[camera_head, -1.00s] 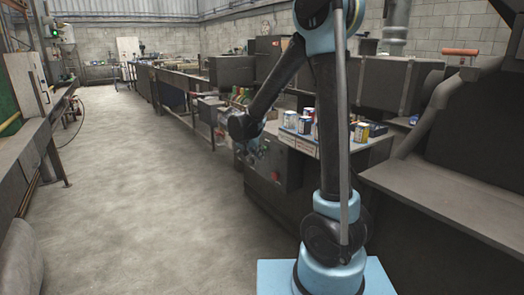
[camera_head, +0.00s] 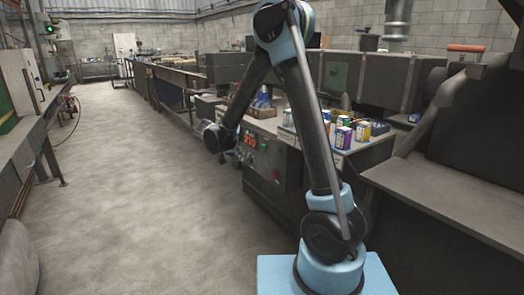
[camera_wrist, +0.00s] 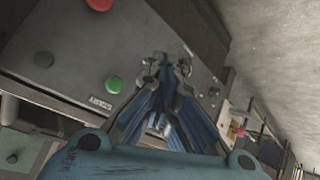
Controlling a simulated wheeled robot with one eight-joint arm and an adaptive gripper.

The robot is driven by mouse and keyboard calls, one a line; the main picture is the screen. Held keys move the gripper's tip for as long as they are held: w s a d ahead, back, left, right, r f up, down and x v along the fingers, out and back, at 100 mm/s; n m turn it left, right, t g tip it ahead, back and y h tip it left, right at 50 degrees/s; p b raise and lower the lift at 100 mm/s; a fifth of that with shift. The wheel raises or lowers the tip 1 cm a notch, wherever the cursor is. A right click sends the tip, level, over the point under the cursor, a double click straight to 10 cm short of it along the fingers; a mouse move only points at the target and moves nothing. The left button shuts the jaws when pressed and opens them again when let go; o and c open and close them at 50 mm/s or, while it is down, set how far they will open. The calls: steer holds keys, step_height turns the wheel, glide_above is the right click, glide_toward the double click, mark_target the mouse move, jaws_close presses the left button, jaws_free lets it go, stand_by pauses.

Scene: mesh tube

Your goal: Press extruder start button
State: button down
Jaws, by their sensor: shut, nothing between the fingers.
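A dark control panel (camera_head: 278,160) stands on the machine's front, with small red and pale buttons in the head view. In the wrist view the panel (camera_wrist: 65,30) is close and tilted. A small label (camera_wrist: 100,103) is too blurred to read. My gripper (camera_wrist: 168,66) is shut and empty, its tips to the right of the green button and apart from it in the picture. In the head view, my gripper (camera_head: 240,157) is small beside the panel. I cannot tell whether it touches.
A workbench (camera_head: 30,150) runs along the left. The concrete floor (camera_head: 120,190) between is clear. A grey ledge (camera_head: 440,200) lies right of my arm.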

steer(key=w+d, duration=0.4)
steer(key=d, duration=0.3)
steer(key=shift+w, duration=0.35)
steer(key=shift+d, duration=0.1)
stand_by(1.3)
steer(key=shift+w+d, duration=0.2)
steer(key=shift+d, duration=0.05)
steer(key=shift+w+d, duration=0.45)
steer(key=shift+d, duration=0.25)
stand_by(1.3)
steer(key=shift+s+a, duration=0.1)
steer(key=shift+a, duration=0.05)
stand_by(0.3)
steer(key=shift+s+a, duration=0.6)
steer(key=shift+a, duration=0.25)
steer(key=shift+s+a, duration=0.7)
steer(key=shift+a, duration=0.35)
steer(key=shift+s+a, duration=0.7)
steer(key=shift+a, duration=0.35)
